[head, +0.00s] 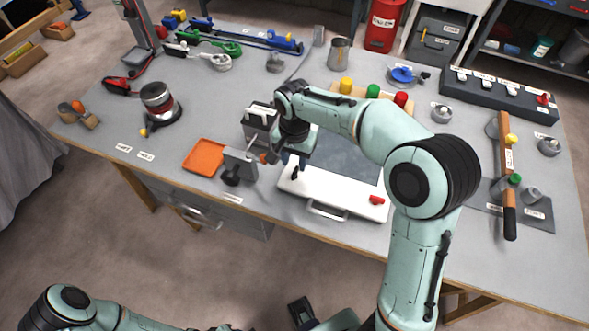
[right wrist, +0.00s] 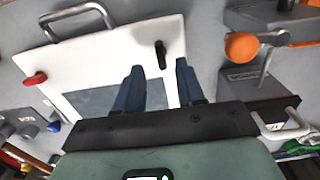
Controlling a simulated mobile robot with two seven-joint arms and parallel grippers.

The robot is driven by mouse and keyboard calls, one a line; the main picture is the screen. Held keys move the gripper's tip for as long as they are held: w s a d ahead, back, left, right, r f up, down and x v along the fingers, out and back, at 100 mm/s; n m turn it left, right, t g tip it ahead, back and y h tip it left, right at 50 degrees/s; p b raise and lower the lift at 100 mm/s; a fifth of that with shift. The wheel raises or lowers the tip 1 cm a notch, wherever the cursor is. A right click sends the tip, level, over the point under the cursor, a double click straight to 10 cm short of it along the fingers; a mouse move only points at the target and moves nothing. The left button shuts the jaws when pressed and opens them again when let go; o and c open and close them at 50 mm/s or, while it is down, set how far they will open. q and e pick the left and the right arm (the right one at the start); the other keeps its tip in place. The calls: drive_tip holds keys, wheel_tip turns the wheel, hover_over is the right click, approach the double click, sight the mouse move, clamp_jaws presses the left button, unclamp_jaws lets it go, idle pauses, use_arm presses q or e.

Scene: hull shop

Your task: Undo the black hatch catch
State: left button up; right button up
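The black hatch catch (head: 295,173) is a small dark lever on the white frame of a hatch panel (head: 327,190), near its front left corner. In the right wrist view the catch (right wrist: 161,54) stands out from the white frame (right wrist: 110,48), just beyond the fingertips and between their lines. My right gripper (head: 293,160) is above that corner, pointing down. Its two dark blue fingers (right wrist: 160,72) are apart with nothing between them; I see no contact with the catch.
A red catch (head: 376,200) sits on the frame's front right, with a metal handle (head: 327,210) along the front edge. Colored knobs (head: 373,91) stand behind the panel.

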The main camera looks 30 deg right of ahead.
sight(295, 173)
drive_tip(key=shift+f, duration=2.4)
clamp_jaws()
